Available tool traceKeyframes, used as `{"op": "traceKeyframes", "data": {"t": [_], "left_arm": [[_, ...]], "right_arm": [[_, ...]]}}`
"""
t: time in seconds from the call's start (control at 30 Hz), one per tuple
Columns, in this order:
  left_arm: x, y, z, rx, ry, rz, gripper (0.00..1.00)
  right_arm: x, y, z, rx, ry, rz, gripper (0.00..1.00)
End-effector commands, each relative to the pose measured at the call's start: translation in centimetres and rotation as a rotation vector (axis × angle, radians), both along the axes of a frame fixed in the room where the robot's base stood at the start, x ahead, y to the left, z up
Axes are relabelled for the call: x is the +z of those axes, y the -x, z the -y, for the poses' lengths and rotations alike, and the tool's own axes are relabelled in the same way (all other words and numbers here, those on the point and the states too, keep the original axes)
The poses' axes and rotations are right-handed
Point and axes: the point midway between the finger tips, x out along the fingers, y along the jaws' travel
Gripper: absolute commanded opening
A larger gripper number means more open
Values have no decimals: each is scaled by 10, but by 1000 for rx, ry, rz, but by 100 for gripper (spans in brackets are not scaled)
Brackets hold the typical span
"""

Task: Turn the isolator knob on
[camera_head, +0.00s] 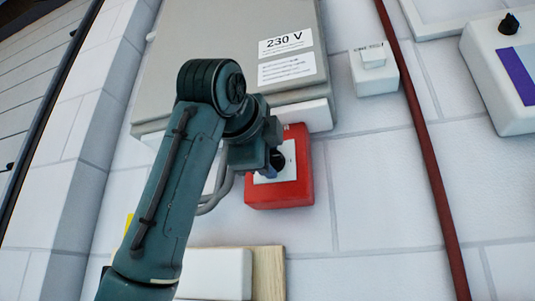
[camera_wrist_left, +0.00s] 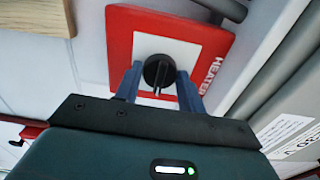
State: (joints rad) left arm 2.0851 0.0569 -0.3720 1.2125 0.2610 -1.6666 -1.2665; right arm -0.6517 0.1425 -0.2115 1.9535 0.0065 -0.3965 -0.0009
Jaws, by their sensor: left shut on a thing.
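The isolator is a red box (camera_head: 297,185) with a white plate, mounted on the wall below the grey 230 V cabinet. In the left wrist view the red box (camera_wrist_left: 121,45) carries the word HEATER and a round black knob (camera_wrist_left: 158,70) on its white plate. My left gripper (camera_wrist_left: 159,84) is at the knob, with one blue finger on each side, shut on it. In the head view the gripper (camera_head: 276,164) covers part of the plate and the knob. The right gripper is not in view.
The grey cabinet (camera_head: 220,50) is directly above the isolator, with cables at its lower left. A dark red pipe (camera_head: 420,130) runs down the wall to the right.

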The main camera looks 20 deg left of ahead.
Motion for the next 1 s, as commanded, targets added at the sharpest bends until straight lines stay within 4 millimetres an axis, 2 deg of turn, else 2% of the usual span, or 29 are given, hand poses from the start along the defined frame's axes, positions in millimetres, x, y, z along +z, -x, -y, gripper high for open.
{"op": "traceKeyframes", "data": {"t": [0.47,0.5,0.73,1.0], "left_arm": [[-1,0,1,-1,-17,-1,16],[-1,0,1,-1,-17,-1,42],[-1,0,0,0,-15,0,60],[-1,1,0,0,-14,0,61]], "right_arm": [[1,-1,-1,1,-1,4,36],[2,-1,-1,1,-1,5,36],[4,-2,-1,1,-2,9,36],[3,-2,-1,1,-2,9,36]]}}
